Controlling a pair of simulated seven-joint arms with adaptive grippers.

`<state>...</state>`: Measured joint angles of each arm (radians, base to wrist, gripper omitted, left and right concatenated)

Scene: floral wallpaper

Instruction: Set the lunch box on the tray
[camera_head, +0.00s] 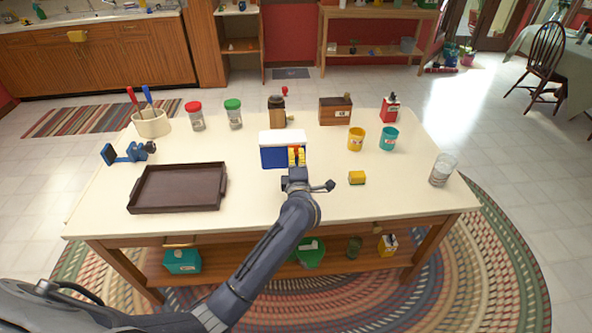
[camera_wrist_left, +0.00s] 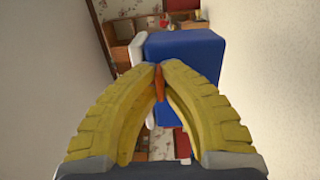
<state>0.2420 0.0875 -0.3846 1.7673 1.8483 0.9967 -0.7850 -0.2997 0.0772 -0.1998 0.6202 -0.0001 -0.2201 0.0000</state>
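The lunch box (camera_head: 274,157) is blue with a white lid and stands upright near the middle of the table in the head view. Its blue side also shows in the left wrist view (camera_wrist_left: 185,55). My left gripper (camera_head: 296,157) is at the box's near right side. In the left wrist view its yellow fingertips (camera_wrist_left: 159,72) meet around the orange-red handle (camera_wrist_left: 160,88) of the box. I cannot tell whether the box is clear of the tabletop. The dark brown tray (camera_head: 178,188) lies empty to the left of the box. My right gripper is out of view.
The pale table (camera_head: 245,195) is bare between tray and box. A utensil crock (camera_head: 152,125), red-lidded and green-lidded jars, a brown jar and a wooden box (camera_head: 335,113) stand behind. Yellow and teal cups, a yellow block (camera_head: 357,177) and a glass (camera_head: 442,171) are right.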

